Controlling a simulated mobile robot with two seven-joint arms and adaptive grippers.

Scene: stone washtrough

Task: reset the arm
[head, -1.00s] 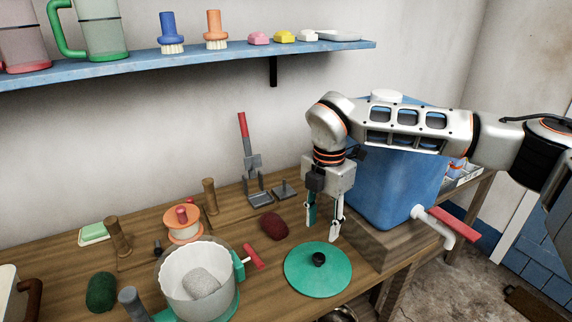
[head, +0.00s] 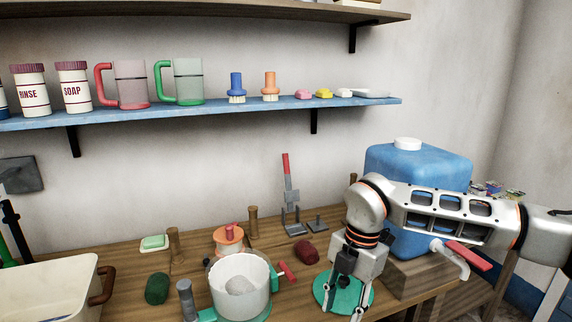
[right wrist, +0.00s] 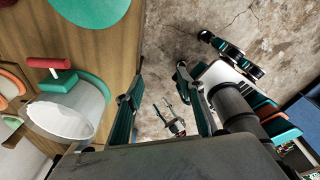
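My right gripper (head: 345,297) hangs from its arm over the front right of the bench, in front of the green lid (head: 322,284) in the head view. The green lid is at the top left there (right wrist: 85,8).
A white pot (head: 240,287), a dark red lump (head: 305,252) and a green lump (head: 157,288) are on the bench (head: 110,262). A blue shelf (head: 200,113) runs along the wall.

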